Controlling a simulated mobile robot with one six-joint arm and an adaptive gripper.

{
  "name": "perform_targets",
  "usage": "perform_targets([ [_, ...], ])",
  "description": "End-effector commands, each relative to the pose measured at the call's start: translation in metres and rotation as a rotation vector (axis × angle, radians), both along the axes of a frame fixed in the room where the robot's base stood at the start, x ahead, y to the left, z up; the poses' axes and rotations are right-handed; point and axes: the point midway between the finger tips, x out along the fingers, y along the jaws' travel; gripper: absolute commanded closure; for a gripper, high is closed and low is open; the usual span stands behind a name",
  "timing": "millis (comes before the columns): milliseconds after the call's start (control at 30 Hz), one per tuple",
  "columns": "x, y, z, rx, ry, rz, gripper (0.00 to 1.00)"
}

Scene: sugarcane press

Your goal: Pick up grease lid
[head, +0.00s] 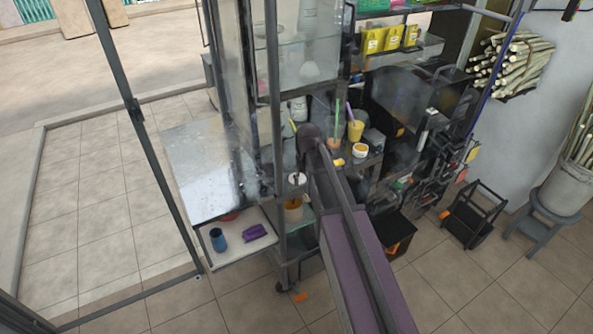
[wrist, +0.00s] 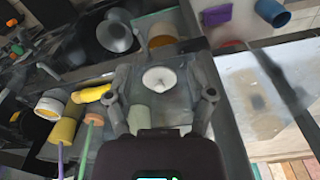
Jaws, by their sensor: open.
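A small white round lid, the likely grease lid (wrist: 160,79), lies on a grey surface in the middle of the wrist view. It also shows in the head view (head: 297,179), below my gripper. My gripper (wrist: 166,90) is open, with one finger on each side of the lid in the wrist view. I see no finger touching it, and the height gap is hard to tell. In the head view my gripper (head: 299,166) is small and dark, partly hidden by the cabinet post and my arm.
A yellow cup (head: 355,130), a white pot (head: 360,150) and a yellow item (wrist: 91,94) stand close by. An orange-brown container (head: 293,211) is on a lower level. A blue cup (head: 218,240) and purple cloth (head: 254,232) lie on a side tray. A cabinet post (head: 274,110) stands near my gripper.

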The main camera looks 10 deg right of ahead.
Motion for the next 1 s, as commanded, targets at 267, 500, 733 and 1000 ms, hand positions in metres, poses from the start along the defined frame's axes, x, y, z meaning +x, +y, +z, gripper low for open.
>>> perform_targets([
  [267,0.087,-0.002,0.046,0.001,-0.036,0.034,0.3],
  [500,0.104,-0.002,0.052,0.001,-0.045,0.044,0.3],
  [733,0.103,-0.003,0.051,0.001,-0.046,0.043,0.3],
  [1000,0.104,-0.003,0.045,0.001,-0.045,0.043,0.3],
])
